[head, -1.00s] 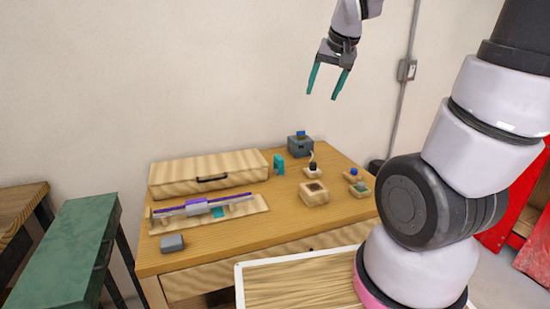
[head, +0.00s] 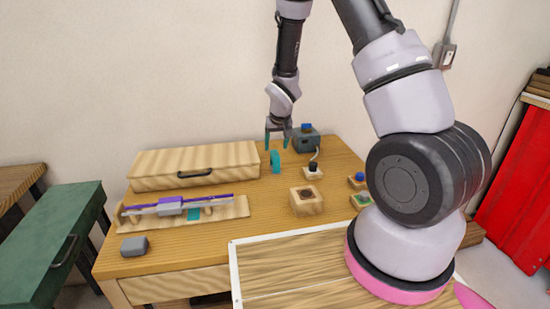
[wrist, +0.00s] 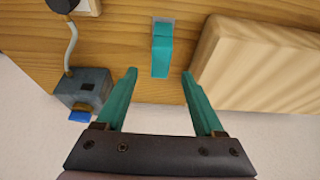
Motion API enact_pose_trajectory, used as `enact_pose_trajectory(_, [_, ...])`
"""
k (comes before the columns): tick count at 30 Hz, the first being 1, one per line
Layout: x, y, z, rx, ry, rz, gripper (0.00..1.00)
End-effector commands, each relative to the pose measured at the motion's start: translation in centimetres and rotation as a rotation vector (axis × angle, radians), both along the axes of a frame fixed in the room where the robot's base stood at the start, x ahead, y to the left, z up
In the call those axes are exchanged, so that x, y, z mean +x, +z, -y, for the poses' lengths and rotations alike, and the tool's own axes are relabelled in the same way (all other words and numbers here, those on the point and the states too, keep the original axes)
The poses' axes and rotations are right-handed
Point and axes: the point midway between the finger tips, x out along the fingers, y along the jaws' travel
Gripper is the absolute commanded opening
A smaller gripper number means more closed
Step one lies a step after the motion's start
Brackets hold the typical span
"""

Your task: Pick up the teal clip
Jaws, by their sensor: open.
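The teal clip (head: 275,161) stands on the wooden table between the long wooden box and the grey device. It also shows in the wrist view (wrist: 161,50), upper middle, ahead of the fingertips and between their lines. My gripper (head: 278,142) hangs above and just behind the clip in the head view. Its two teal fingers are apart and empty, as the wrist view (wrist: 160,80) also shows. The gripper does not touch the clip as far as I can tell.
The wooden box (head: 195,158) with a dark handle is left of the clip. A grey device (head: 308,140) with a blue top and a cable is to its right. A wooden block (head: 307,202) and a purple-and-grey rod assembly (head: 178,207) lie nearer the front. Bare table separates them.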

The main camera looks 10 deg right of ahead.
Motion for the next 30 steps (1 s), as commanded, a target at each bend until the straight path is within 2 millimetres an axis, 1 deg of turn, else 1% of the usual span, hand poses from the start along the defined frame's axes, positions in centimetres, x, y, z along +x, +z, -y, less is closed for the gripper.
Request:
enact_pose_trajectory(1, [0.3, -1.0, 0.0, -0.002, -0.001, -0.003, 0.7])
enact_pose_trajectory(3, [0.7, -1.9, 0.0, -0.001, 0.0, -0.003, 0.7])
enact_pose_trajectory(11, [1.5, -3.9, 0.0, -0.001, 0.0, -0.002, 0.7])
enact_pose_trajectory(18, [2.7, -7.2, -0.1, -0.001, -0.003, -0.002, 0.7])
enact_pose_trajectory(22, [3.1, -7.9, -0.1, -0.001, -0.001, -0.001, 0.7])
enact_pose_trajectory(28, [3.1, -7.9, -0.1, -0.001, -0.001, 0.0, 0.7])
enact_pose_trajectory(29, [3.1, -7.9, -0.1, 0.0, -0.002, 0.0, 0.62])
enact_pose_trajectory(30, [3.1, -7.9, -0.1, -0.001, -0.001, 0.0, 0.47])
